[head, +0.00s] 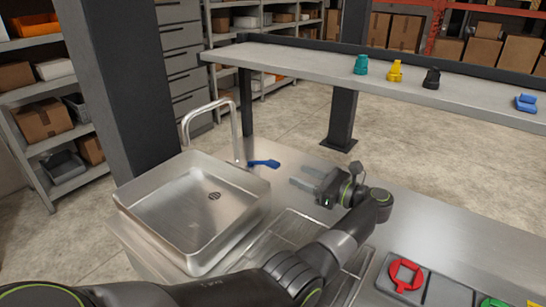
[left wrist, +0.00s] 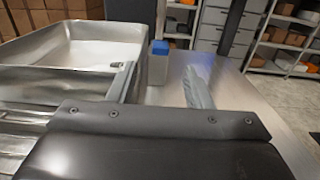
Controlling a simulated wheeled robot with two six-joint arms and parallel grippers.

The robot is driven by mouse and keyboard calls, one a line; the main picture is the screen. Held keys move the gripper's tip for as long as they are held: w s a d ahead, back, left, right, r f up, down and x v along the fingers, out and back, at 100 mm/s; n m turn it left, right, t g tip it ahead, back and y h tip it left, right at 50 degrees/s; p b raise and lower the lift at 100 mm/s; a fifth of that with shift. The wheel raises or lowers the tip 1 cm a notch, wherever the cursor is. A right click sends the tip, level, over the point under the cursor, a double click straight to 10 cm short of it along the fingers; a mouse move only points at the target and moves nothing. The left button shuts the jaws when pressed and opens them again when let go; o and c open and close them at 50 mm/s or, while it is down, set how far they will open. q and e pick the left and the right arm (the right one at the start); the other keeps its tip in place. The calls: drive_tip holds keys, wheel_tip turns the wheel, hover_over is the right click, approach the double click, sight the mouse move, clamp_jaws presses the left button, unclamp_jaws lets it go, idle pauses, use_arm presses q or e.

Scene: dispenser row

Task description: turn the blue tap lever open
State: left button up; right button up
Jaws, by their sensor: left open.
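The blue tap lever (head: 264,163) sticks out to the right from the base of the curved metal tap (head: 236,130) at the sink's back right corner. In the left wrist view the blue lever (left wrist: 159,47) shows end-on above a grey block, between the lines of my two fingers and beyond them. My left gripper (head: 300,177) is open and empty, just right of the lever, with its fingers pointing left toward it. A gap shows between the fingertips and the lever. My right gripper is in neither view.
The steel sink (head: 135,212) is empty, left of the tap. A raised shelf (head: 300,62) at the back holds several coloured pieces. A red ring (head: 406,274) sits on a grey tray at front right. The counter right of my gripper is clear.

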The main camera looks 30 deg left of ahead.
sight(278, 166)
use_arm(q)
drive_tip(key=a+p, duration=0.1)
drive_tip(key=a, duration=0.2)
drive_tip(key=w+a+p, duration=0.1)
drive_tip(key=a, duration=0.2)
drive_tip(key=a+p, duration=0.1)
drive_tip(key=a, duration=0.2)
drive_tip(key=shift+w+a+p, duration=0.2)
drive_tip(key=shift+a+p, duration=0.05)
drive_tip(key=shift+p, duration=0.1)
drive_tip(key=shift+w+a, duration=0.1)
drive_tip(key=shift+a, duration=0.35)
clamp_jaws()
